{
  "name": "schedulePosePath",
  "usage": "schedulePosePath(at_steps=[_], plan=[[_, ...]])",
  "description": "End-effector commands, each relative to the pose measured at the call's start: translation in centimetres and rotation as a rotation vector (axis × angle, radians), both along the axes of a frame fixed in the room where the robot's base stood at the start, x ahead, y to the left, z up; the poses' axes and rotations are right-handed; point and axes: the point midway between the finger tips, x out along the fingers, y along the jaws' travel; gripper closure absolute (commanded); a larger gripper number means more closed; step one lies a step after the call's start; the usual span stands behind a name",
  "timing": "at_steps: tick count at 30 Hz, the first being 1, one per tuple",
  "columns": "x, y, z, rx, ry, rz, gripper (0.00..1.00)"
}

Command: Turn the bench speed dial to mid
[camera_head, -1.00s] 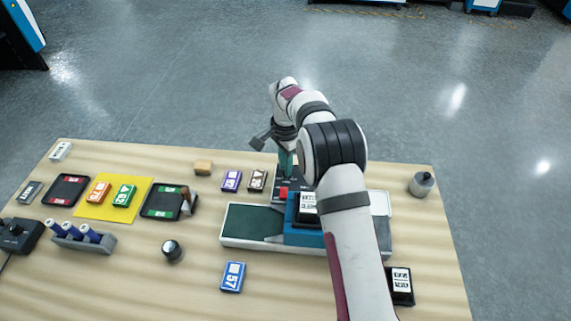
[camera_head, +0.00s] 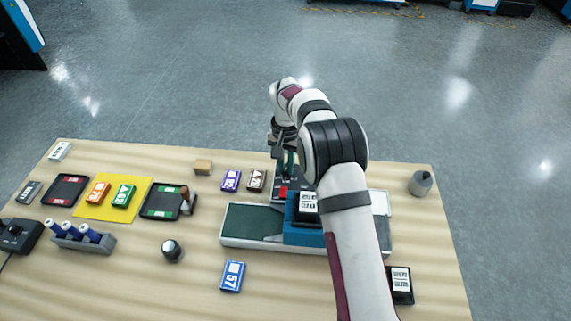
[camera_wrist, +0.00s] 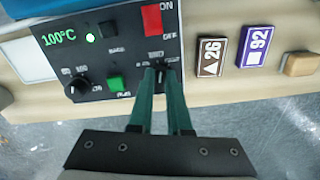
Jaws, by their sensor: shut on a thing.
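The laminator bench's dark control panel (camera_wrist: 118,60) carries two black knobs, a red ON/OFF switch (camera_wrist: 152,18), a green button (camera_wrist: 115,83) and a green "100°C" readout. The left knob (camera_wrist: 79,86) stands free. My gripper (camera_wrist: 161,70) is shut on the right-hand dial (camera_wrist: 159,64), with its green fingers on either side. The fingers hide much of this dial, and I cannot read its pointer or small labels. In the head view my gripper (camera_head: 287,165) points down at the panel (camera_head: 295,184), partly behind my arm.
Cards marked 26 (camera_wrist: 211,56) and 92 (camera_wrist: 254,46) and a wooden block (camera_wrist: 300,64) lie right of the panel in the wrist view. The laminator's green bed (camera_head: 250,221), a dark knob-like piece (camera_head: 172,250) and a blue 57 card (camera_head: 233,276) are nearer in the head view.

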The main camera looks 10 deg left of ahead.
Motion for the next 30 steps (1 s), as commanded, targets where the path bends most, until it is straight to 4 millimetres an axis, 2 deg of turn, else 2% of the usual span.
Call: schedulePosePath(at_steps=[12,30], plan=[[0.08,-0.14,0.04,0.0,-0.003,0.199,1.0],[0.11,-0.16,0.05,0.0,-0.004,0.235,1.0]])
